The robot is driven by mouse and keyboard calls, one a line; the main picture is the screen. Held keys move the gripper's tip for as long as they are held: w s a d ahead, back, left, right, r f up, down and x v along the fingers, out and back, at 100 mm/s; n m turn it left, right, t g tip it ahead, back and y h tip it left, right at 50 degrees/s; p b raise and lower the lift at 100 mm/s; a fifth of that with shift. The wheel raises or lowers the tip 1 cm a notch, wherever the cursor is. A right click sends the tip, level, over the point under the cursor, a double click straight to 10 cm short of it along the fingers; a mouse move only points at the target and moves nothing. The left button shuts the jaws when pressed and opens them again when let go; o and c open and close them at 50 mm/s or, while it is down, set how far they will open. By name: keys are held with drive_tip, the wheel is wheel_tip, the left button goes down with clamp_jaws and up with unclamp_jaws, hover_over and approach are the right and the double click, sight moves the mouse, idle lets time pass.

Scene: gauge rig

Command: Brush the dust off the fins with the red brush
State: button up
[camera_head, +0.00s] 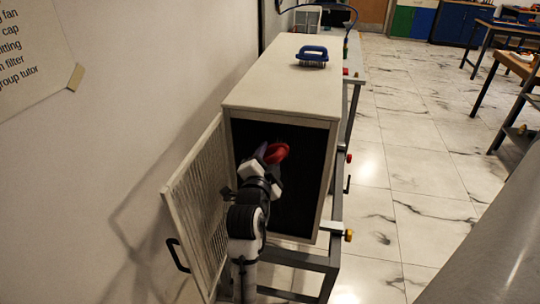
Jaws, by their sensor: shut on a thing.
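My gripper (262,160) is at the dark open front of a pale cabinet (275,85). It is shut on a red thing, which I take to be the red brush (277,153). The brush is in front of or just inside the opening; I cannot tell which. Its bristles do not show clearly. The cabinet's inside is very dark, so the fins and any dust on them cannot be made out. My arm comes up from below and covers part of the opening's lower left.
A slatted door (197,210) with a black handle stands open left of the opening, near the wall. The cabinet rests on a grey metal frame (332,262). Tiled floor (425,165) lies clear to the right.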

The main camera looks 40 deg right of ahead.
drive_tip(key=shift+b+v, duration=0.4)
drive_tip(key=shift+v, duration=1.9)
drive_tip(key=v, duration=0.3)
drive_tip(key=shift+b, duration=0.3)
